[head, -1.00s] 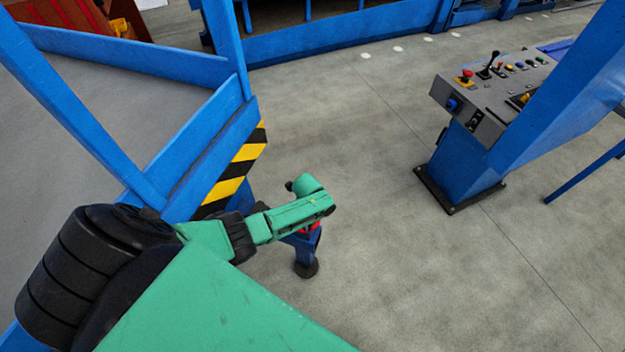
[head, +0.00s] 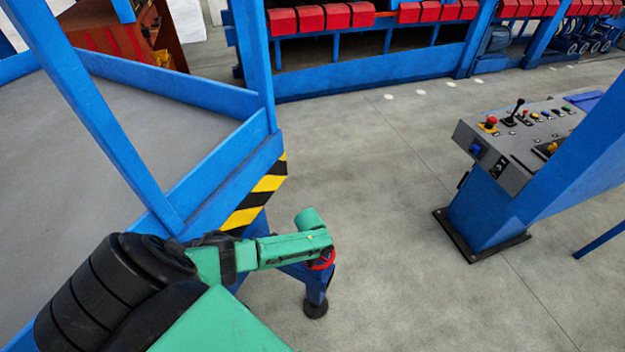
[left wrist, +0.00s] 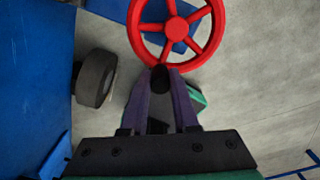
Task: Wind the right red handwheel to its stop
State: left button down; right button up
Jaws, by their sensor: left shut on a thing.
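The red handwheel (left wrist: 177,28) fills the top of the left wrist view, a round spoked wheel with its hub and spokes in sight. In the head view only a small red piece of it (head: 325,262) shows below the end of my green left arm, at the top of a blue post. My left gripper (left wrist: 161,73) is at the near edge of the rim, its two fingers closed together around a small dark piece there. The fingertips are hidden from the head view by the arm. My right gripper is in neither view.
A blue frame with a yellow-black striped corner (head: 258,190) stands close left of the arm. A grey control console (head: 520,135) on a blue pedestal stands right. Red blocks (head: 335,15) line the blue machine behind. Open concrete floor (head: 400,230) lies between.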

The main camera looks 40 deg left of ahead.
pick_arm(q)
jog(key=shift+w+a, duration=0.1)
dwell(0.4)
jog(key=c, duration=0.7)
grip_release()
notch_tip(320, 180, up, 15)
jog(key=shift+f+p, duration=0.2)
jog(key=shift+p, duration=0.65)
